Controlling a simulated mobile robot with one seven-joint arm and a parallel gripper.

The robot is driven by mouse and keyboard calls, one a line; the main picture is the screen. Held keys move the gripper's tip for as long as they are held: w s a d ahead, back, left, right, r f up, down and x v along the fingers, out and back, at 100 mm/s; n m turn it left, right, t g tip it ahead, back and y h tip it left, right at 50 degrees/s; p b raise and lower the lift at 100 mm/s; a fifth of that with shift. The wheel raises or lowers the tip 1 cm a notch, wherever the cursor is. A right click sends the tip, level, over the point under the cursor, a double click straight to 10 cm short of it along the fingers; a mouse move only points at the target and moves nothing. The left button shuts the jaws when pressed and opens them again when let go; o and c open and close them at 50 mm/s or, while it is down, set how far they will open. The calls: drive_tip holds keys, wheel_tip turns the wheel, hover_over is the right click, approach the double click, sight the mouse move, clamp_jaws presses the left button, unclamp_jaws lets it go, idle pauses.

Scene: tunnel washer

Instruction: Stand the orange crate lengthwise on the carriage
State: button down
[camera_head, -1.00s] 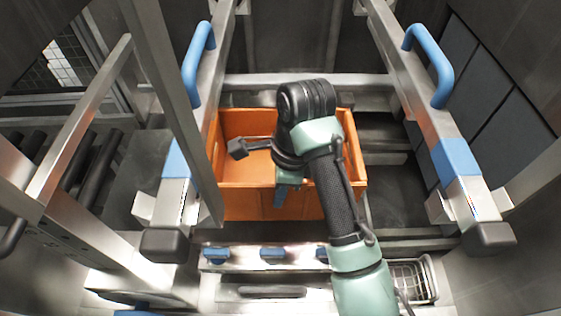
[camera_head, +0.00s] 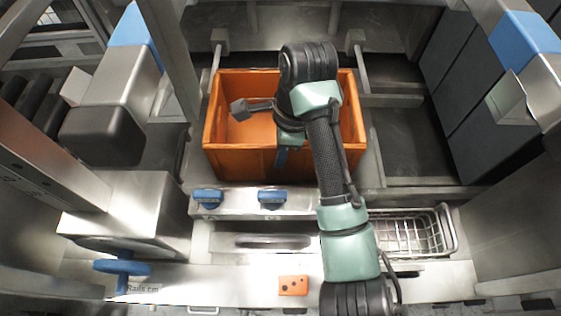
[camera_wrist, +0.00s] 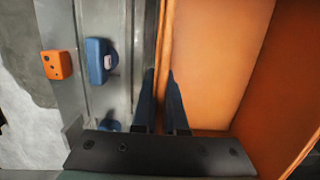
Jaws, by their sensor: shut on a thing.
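The orange crate (camera_head: 235,160) is an open, empty-looking box in the middle of the head view. It sits upright, with its longer side running left to right. My gripper (camera_head: 284,157) reaches down at the near wall and is shut on it. In the wrist view the crate's wall (camera_wrist: 166,40) passes between the two dark blue fingers of my gripper (camera_wrist: 161,95). My arm hides part of the crate's right half. I cannot tell for certain which metal part is the carriage, or whether the crate's underside touches what is below.
A metal ledge with blue knobs (camera_head: 272,198) lies close in front of the crate. A wire basket (camera_head: 410,232) is at the right front. A small orange block (camera_head: 293,285) lies nearer. A black-capped metal rail (camera_head: 103,135) stands at left, and dark panels (camera_head: 490,120) line the right.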

sight(280, 178)
drive_tip(key=shift+f, duration=1.6)
drive_tip(key=c, duration=1)
unclamp_jaws()
drive_tip(key=shift+o, duration=0.2)
drive_tip(key=r+p, duration=0.2)
drive_tip(key=r, duration=0.2)
drive_tip(key=d+r+p, duration=0.1)
drive_tip(key=r+p, duration=0.1)
drive_tip(key=r, duration=0.2)
drive_tip(key=r+p, duration=0.2)
drive_tip(key=r, duration=0.2)
drive_tip(key=shift+d, duration=0.4)
drive_tip(key=shift+s, duration=0.15)
